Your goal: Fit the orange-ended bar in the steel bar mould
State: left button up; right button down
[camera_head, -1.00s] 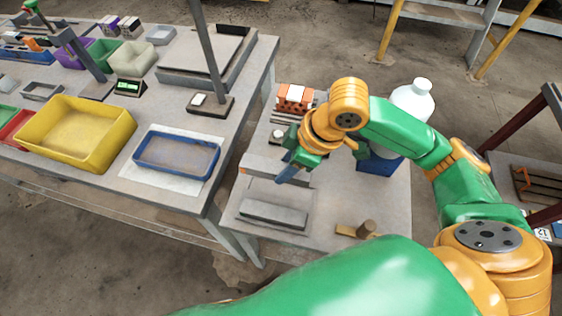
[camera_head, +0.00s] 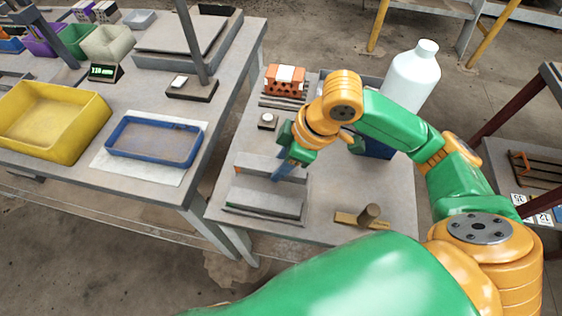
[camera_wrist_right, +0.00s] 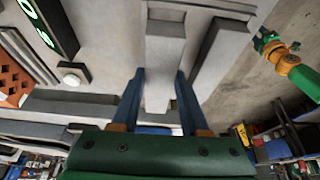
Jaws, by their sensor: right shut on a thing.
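My right gripper (camera_head: 281,172) is shut on the grey orange-ended bar (camera_head: 256,162). The steel bar mould (camera_head: 264,203) looks like the long grey block on a dark plate, on the near side of the held bar. Whether they touch is unclear. What looks like my left gripper (camera_wrist_right: 266,42) shows small at the wrist view's right; its jaws cannot be made out.
A red brick (camera_head: 285,80) and a small button box (camera_head: 267,121) stand beyond the bar. A white bottle (camera_head: 412,78) stands back right. A wooden piece with a round peg (camera_head: 366,217) lies to the right of the mould. The table surface between is clear.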

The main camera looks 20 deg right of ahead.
jog(key=shift+p, duration=0.4)
pick_arm(q)
jog(key=shift+d, duration=0.1)
jog(key=shift+r, duration=0.1)
pick_arm(e)
jog(key=shift+s+f, duration=0.1)
jog(key=shift+f, duration=0.3)
pick_arm(q)
jog(key=shift+r, duration=0.1)
pick_arm(e)
jog(key=shift+p, duration=0.6)
pick_arm(q)
jog(key=shift+r, duration=0.35)
jog(key=shift+f+b, duration=0.25)
jog(key=shift+b, duration=0.05)
pick_arm(e)
jog(key=shift+f, duration=0.65)
